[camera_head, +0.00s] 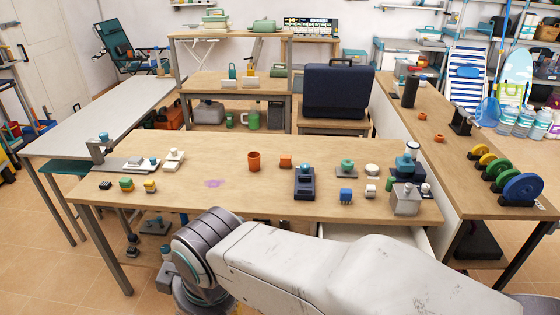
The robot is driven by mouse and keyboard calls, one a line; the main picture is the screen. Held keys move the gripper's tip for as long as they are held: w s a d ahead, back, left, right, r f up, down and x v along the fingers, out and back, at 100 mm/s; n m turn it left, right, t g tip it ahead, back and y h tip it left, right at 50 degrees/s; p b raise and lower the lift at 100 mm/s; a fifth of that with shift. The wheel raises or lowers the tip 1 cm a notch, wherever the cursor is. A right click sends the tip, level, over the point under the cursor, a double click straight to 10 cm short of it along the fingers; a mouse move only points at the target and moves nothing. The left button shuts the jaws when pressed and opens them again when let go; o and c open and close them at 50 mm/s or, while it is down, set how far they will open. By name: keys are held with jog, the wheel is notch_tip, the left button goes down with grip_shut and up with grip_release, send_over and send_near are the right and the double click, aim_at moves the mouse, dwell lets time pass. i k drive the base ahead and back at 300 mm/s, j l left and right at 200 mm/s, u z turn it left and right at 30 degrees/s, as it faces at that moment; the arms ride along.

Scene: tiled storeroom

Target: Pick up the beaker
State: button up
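No clear glass beaker can be made out. An orange-brown cup-shaped vessel (254,161), upright with an open top, stands near the back middle of the wooden table (230,202); I cannot tell if it is the beaker. My arm reaches in from the lower right and bends down in front of the table. My gripper is not visible, and nothing on the table is being touched by the visible arm.
A small orange block (286,161) and a dark blue device (305,183) stand right of the cup. A dark case (338,92) stands behind.

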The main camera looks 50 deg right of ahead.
aim_at(254, 162)
jog(key=z, duration=1.35)
